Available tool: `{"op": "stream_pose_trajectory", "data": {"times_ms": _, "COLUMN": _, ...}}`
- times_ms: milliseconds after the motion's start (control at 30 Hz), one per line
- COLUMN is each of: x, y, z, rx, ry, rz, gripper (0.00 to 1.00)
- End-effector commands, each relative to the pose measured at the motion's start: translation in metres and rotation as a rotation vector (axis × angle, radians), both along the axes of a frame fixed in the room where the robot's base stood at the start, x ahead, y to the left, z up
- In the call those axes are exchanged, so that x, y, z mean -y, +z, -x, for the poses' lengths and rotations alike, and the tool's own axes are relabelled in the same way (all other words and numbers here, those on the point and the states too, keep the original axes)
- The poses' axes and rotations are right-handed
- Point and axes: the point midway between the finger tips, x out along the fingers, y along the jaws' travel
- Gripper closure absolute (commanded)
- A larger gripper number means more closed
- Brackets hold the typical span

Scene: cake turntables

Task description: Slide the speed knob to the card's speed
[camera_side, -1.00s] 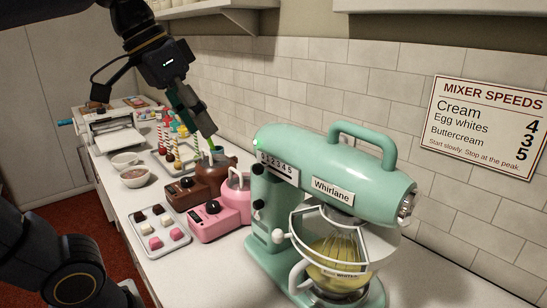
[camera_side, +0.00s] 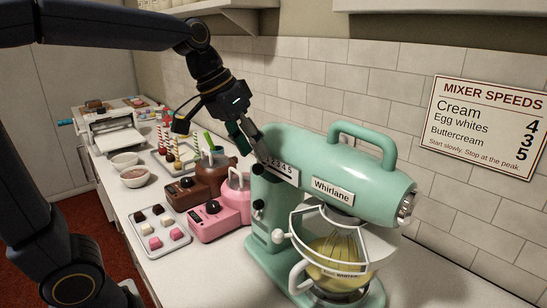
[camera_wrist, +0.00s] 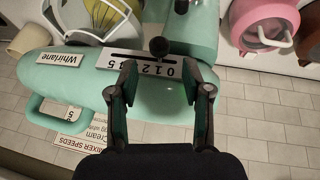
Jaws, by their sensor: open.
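The mint-green mixer (camera_side: 330,165) stands on the counter with a numbered speed strip (camera_side: 281,170) on its side. The black speed knob (camera_side: 257,177) sits by the strip's left end in the side view. In the wrist view the round knob (camera_wrist: 159,47) is at one end of a dark slot beside the numbers. My gripper (camera_side: 264,158) is open and empty, close to the strip. In the wrist view its fingertips (camera_wrist: 159,70) straddle the number strip, and the knob lies beyond the gap between them. Contact cannot be told.
The wall sign (camera_side: 487,125) lists cream 4, egg whites 3, buttercream 5. Left of the mixer stand a pink device (camera_side: 214,219), a brown one (camera_side: 187,191) and a tray of sweets (camera_side: 160,229). Another black knob (camera_side: 258,204) is lower on the mixer.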

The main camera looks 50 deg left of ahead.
Motion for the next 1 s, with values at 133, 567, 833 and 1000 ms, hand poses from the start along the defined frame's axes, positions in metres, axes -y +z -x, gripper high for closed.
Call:
{"op": "stream_pose_trajectory", "data": {"times_ms": 133, "x": 0.004, "y": -0.021, "z": -0.008, "rx": -0.003, "ry": -0.001, "rz": 0.000, "gripper": 0.51}}
{"op": "stream_pose_trajectory", "data": {"times_ms": 567, "x": 0.006, "y": -0.032, "z": -0.013, "rx": 0.001, "ry": -0.001, "rz": 0.000, "gripper": 0.51}}
{"op": "stream_pose_trajectory", "data": {"times_ms": 833, "x": 0.006, "y": -0.031, "z": -0.013, "rx": 0.001, "ry": -0.001, "rz": 0.000, "gripper": 0.77}}
{"op": "stream_pose_trajectory", "data": {"times_ms": 1000, "x": 0.006, "y": -0.031, "z": -0.013, "rx": 0.001, "ry": -0.001, "rz": 0.000, "gripper": 0.95}}
